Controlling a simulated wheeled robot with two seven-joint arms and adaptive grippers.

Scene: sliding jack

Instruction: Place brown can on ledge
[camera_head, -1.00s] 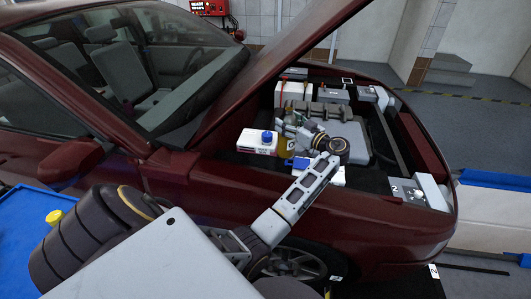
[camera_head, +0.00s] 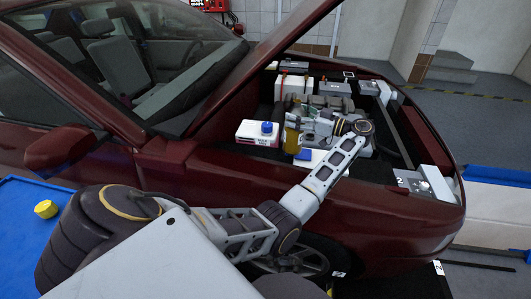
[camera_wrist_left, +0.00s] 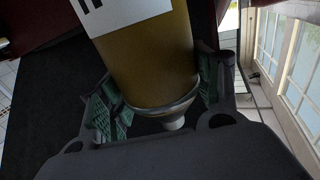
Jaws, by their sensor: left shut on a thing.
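The brown can (camera_head: 292,140) is in my left gripper (camera_head: 299,127), above the open engine bay of the red car. In the left wrist view the can (camera_wrist_left: 150,60) shows a golden-brown body, part of a white label and a pale rim, between the two green-padded fingers (camera_wrist_left: 160,105). The can looks roughly upright in the head view; whether its base touches anything cannot be told. A grey ledge-like block marked 2 (camera_head: 412,183) sits at the car's front corner; I cannot tell if it is the ledge. My right gripper is not in view.
A white reservoir with a blue cap (camera_head: 250,135) stands left of the can. A white-and-blue item (camera_head: 312,157) lies just below it. The raised hood (camera_head: 270,55) slopes above the bay. A yellow cap (camera_head: 46,209) rests on the blue surface (camera_head: 20,215) at left.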

